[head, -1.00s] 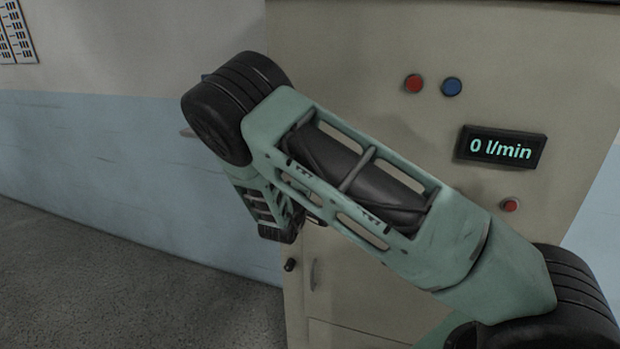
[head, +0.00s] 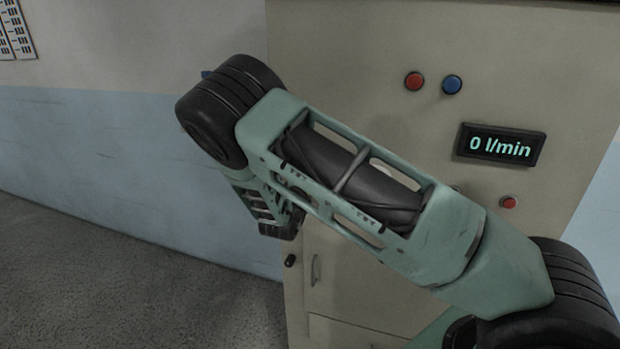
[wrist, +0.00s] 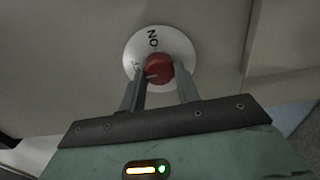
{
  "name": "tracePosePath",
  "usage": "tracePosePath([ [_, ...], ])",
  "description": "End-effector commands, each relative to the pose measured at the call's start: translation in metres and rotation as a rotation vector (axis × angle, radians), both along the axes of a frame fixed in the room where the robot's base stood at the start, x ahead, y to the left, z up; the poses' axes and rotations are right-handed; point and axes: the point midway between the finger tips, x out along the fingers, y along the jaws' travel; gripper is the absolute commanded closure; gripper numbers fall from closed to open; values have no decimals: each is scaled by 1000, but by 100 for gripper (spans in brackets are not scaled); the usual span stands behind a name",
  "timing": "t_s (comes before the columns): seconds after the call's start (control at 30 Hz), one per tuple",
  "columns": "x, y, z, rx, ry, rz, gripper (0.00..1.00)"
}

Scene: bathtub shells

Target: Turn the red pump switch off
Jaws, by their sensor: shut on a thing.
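The red pump switch (wrist: 158,66) is a round red knob on a white round plate (wrist: 178,43) in the wrist view. "ON" is printed near the top of the plate. A second marking at its left edge is partly hidden. A pale line on the knob points to the lower left. My gripper (wrist: 160,84) has one finger on each side of the knob and is shut on it. In the head view my arm hides both the knob and the gripper tips.
The beige cabinet (head: 345,40) carries a red button (head: 414,81), a blue button (head: 452,84), a display (head: 500,145) reading 0 l/min, and a small red button (head: 508,202) below it. A door handle (head: 316,269) is lower down. Floor (head: 120,285) at left is clear.

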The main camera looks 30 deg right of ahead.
Motion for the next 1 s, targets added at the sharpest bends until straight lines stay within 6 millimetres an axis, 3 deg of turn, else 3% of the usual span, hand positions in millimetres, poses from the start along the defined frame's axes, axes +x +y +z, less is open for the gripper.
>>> tracePosePath([
  [0.03, 0, 1, -1, 1, 2, 3, 63],
  [0.1, 0, 1, -1, 1, 2, 3, 46],
  [0.47, -2, 4, -1, 1, 1, 2, 46],
  [0.67, -21, 29, -5, 3, 0, 6, 46],
  [1.0, -70, 93, -5, 3, 0, 7, 46],
])
